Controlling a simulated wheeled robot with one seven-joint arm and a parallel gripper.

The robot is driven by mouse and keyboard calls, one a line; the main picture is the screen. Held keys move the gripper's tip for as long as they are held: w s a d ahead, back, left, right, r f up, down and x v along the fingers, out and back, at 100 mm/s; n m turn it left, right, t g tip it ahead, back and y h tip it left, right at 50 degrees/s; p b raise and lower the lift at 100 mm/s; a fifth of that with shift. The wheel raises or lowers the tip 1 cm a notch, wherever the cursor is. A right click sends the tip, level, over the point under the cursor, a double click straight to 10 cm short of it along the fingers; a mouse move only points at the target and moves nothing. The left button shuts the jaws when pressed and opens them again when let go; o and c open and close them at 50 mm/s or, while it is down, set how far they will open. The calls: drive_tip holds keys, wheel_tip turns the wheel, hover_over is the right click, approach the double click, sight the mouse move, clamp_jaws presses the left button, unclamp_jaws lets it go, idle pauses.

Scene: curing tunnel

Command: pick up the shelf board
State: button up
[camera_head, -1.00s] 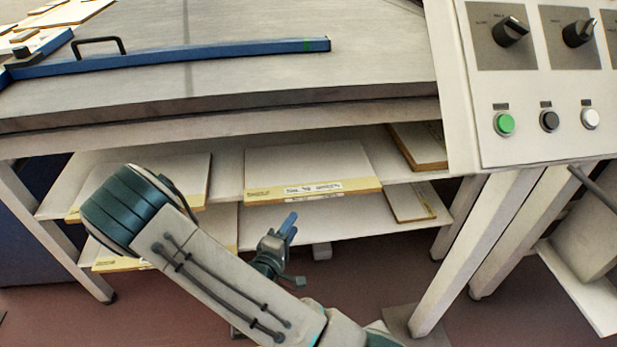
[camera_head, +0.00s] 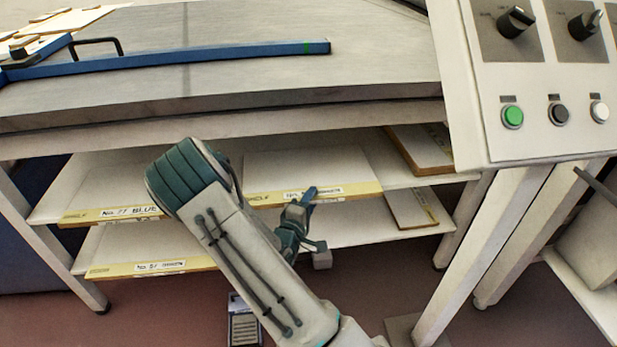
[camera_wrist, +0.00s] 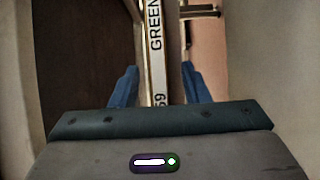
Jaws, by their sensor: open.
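The shelf board (camera_head: 308,168) is a pale flat panel with a yellowish front edge and a white label. It lies flat on the upper shelf under the bench. My gripper (camera_head: 307,196) is at its front edge, near the label. In the wrist view the board's labelled edge (camera_wrist: 157,60) reads "GREEN" and "59" and runs between the blue fingers of my gripper (camera_wrist: 160,87). The fingers are open, with a gap on each side of the edge. The arm and wrist hide some of the shelf's front.
Other labelled boards lie on the upper left (camera_head: 105,190), on the lower left (camera_head: 150,255) and at the upper right (camera_head: 420,148). The bench top (camera_head: 220,85) overhangs the shelves. A control panel (camera_head: 540,85) and bench legs (camera_head: 480,250) stand on the right.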

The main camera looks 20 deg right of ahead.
drive_tip(key=shift+w+d, duration=0.3)
clamp_jaws()
drive_tip(key=shift+r, duration=0.1)
drive_tip(key=shift+r+p, duration=0.45)
drive_tip(key=shift+r, duration=0.4)
drive_tip(key=r, duration=0.1)
drive_tip(key=r+p, duration=0.1)
drive_tip(key=r, duration=0.1)
drive_tip(key=shift+s+d, duration=0.2)
drive_tip(key=shift+s, duration=0.1)
drive_tip(key=s+d+r+p, duration=0.5)
drive_tip(key=s+r+p, duration=0.1)
drive_tip(key=s, duration=0.3)
drive_tip(key=shift+d+r+p, duration=0.15)
drive_tip(key=shift+d+p, duration=0.25)
drive_tip(key=shift+p, duration=0.25)
